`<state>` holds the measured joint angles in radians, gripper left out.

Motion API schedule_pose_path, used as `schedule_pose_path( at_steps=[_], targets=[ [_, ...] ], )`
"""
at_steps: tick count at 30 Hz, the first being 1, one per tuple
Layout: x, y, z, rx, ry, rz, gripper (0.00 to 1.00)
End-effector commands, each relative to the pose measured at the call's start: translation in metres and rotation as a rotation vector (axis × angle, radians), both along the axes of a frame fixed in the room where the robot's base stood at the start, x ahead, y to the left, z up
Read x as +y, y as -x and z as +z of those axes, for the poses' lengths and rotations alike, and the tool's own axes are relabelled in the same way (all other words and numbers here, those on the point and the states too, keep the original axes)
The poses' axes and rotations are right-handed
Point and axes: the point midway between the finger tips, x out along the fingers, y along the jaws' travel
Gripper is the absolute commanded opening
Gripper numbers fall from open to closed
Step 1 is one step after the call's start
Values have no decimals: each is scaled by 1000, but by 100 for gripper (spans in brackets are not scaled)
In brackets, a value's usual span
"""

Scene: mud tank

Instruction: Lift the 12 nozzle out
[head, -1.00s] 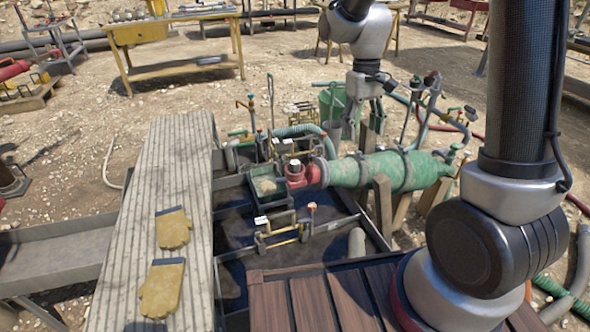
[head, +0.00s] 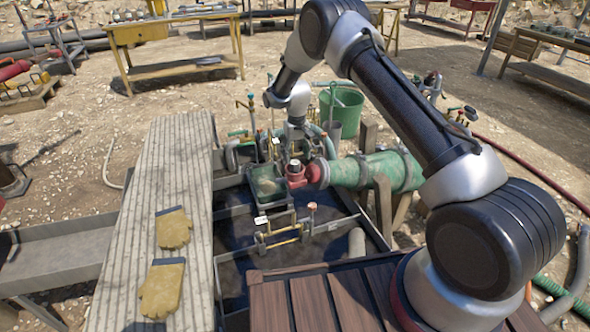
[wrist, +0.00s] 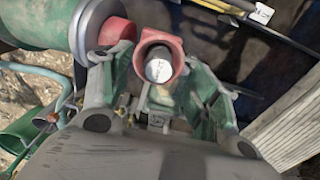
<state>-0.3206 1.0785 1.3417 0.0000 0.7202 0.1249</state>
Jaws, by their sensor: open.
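The nozzle appears to be the pale metal round piece (wrist: 158,66) with faint dark markings, set in a red square-edged fitting (wrist: 166,46) in the wrist view. I cannot read a 12 on it. In the head view the red fitting (head: 297,180) sits at the left end of the green cylinder (head: 357,171), with a small metal top showing. My gripper (wrist: 155,72) is open, one finger on each side of the nozzle and fitting in the wrist view; contact cannot be told. In the head view my gripper is small and partly lost against the pipes behind.
A green tray (head: 253,188) stands left of the red fitting. A brass-pipe frame (head: 283,236) is in front, over the dark tank. Pipes and a green bucket (head: 341,112) are behind. A ribbed plank (head: 187,150) with yellow gloves (head: 173,228) lies left.

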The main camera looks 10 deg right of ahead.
Motion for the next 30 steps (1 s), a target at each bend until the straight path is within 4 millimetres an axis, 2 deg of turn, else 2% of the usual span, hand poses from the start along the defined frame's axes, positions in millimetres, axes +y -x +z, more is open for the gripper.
schedule_pose_path(
  at_steps=[9, 18, 20, 27, 30],
  targets=[
    [2, -4, -47, 2, 0, 1, 61],
    [2, -4, -54, 1, 0, 1, 61],
    [2, -4, -54, 1, 0, 1, 54],
    [2, -4, -53, 1, 0, 1, 11],
    [2, -4, -53, 1, 0, 1, 11]
  ],
)
